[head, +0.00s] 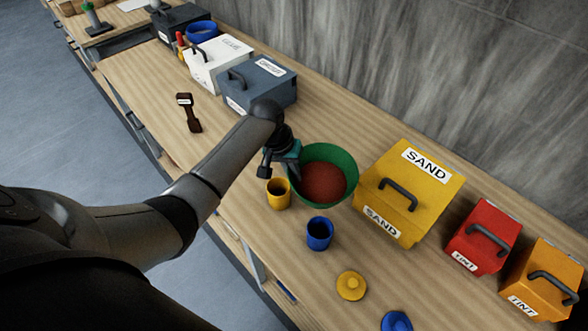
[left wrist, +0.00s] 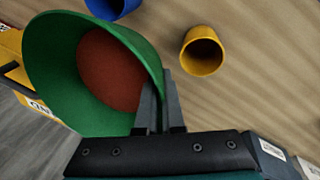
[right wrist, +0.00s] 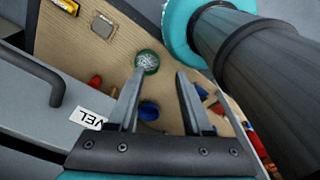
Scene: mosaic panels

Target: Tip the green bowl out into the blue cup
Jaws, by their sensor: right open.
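The green bowl (head: 341,156) holds a reddish-brown fill and stands at the middle of the bench in the head view. It also shows large in the left wrist view (left wrist: 48,62). My left gripper (head: 292,163) is at the bowl's left rim, one finger inside and one outside, closed on the wall. I cannot tell whether the bowl is clear of the bench. The blue cup (head: 320,234) stands upright in front of the bowl, partly cut off in the left wrist view (left wrist: 112,8). My right gripper (right wrist: 159,72) is open and empty, out of the head view.
A yellow cup (head: 278,194) stands close beside the bowl, left of the blue cup. A yellow SAND box (head: 408,190) is right of the bowl. A yellow lid (head: 351,286) and a blue lid (head: 397,321) lie in front. Grey box (head: 262,85) stands behind left.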

